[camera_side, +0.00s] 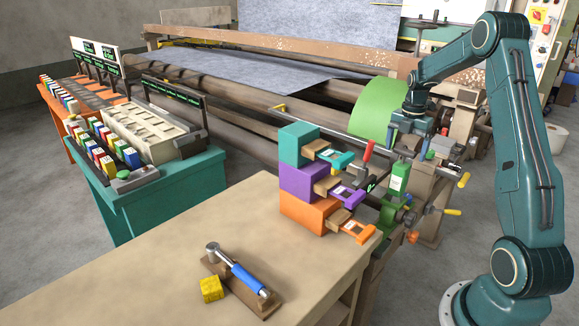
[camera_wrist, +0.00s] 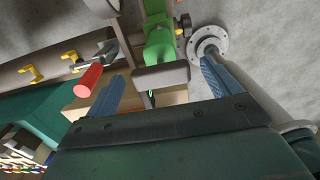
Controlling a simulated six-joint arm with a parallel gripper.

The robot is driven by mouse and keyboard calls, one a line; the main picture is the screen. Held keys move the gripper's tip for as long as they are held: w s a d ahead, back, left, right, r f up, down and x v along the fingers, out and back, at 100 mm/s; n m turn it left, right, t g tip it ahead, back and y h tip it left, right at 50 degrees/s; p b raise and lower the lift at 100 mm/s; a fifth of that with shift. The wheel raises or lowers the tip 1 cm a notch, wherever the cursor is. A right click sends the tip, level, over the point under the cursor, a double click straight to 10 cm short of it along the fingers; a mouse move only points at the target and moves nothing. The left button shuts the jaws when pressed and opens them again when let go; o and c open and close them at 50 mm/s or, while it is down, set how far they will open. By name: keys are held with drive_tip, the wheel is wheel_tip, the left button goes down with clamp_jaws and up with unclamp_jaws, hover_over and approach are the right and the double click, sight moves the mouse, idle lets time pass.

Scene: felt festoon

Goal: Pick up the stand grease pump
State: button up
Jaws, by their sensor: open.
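A green upright body with a pale label (camera_side: 399,178) stands among the machine fittings beside the stacked boxes; I take it for the stand grease pump, but cannot be sure. In the wrist view a green part (camera_wrist: 158,45) with a grey crossbar (camera_wrist: 160,77) lies between and beyond my fingers. My gripper (camera_side: 408,143) is open above the green body, pointing down. In the wrist view its two blue fingers (camera_wrist: 162,68) are spread, and I see nothing held. Whether they touch the green part cannot be told.
A red-handled lever (camera_side: 367,153) rises left of the green body; its red grip (camera_wrist: 89,80) shows beside my left finger. Stacked teal (camera_side: 298,144), purple (camera_side: 303,182) and orange (camera_side: 308,214) boxes stand on the bench (camera_side: 150,255). A blue-handled tool (camera_side: 238,270) lies on the bench.

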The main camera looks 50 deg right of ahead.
drive_tip(key=shift+f, duration=1.95)
drive_tip(key=shift+c, duration=0.4)
clamp_jaws()
drive_tip(key=shift+r, duration=0.15)
wheel_tip(320, 180, up, 20)
